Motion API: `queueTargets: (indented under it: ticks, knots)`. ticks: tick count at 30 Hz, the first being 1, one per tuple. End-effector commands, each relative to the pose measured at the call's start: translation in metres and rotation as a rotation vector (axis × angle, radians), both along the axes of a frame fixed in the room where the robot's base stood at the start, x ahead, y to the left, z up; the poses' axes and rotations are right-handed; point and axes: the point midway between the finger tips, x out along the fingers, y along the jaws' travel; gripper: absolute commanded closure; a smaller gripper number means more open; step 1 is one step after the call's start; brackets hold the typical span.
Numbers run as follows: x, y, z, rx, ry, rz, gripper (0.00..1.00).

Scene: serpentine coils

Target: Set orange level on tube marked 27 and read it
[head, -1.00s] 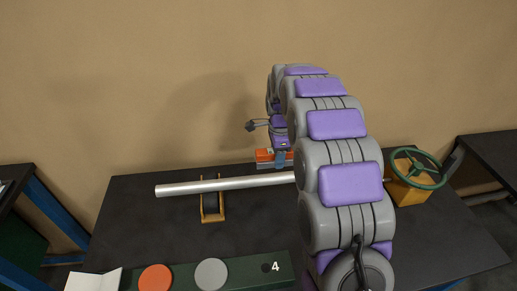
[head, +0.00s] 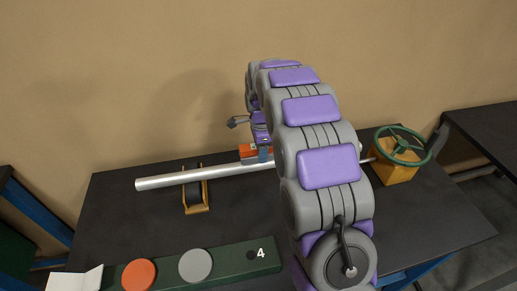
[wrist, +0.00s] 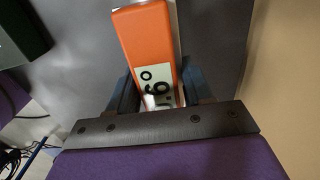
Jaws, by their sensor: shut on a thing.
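The orange level (head: 248,151) is in my gripper (head: 263,153), just behind and above the silver tube (head: 165,182) in the head view. I cannot tell whether it touches the tube. In the wrist view the orange level (wrist: 146,42) stands between the two dark blue fingers of my gripper (wrist: 158,92), which is shut on it. A white label with black characters shows on its face, partly cut off by the gripper. The tube lies across the table on a wooden stand, its right part hidden behind my arm. No number 27 is readable on it.
The wooden stand (head: 196,198) holds the tube's left part. A yellow box with a green handwheel (head: 401,146) stands at the right. A green board (head: 228,262) marked 4 carries an orange disc (head: 139,274) and a grey disc (head: 195,265). White paper (head: 75,281) lies front left.

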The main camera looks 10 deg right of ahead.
Motion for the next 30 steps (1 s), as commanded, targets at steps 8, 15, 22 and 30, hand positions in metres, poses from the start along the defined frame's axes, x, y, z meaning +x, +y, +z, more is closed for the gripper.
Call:
queueTargets:
  ticks: [8, 15, 22, 30]
  knots:
    - [0.0, 0.009, 0.001, -0.007, -0.001, 0.003, 0.9]
    - [0.0, 0.009, 0.001, -0.001, -0.001, 0.003, 0.9]
    - [0.0, 0.013, 0.001, 0.0, -0.002, 0.002, 0.9]
    - [0.0, 0.018, 0.0, -0.005, -0.001, 0.002, 0.9]
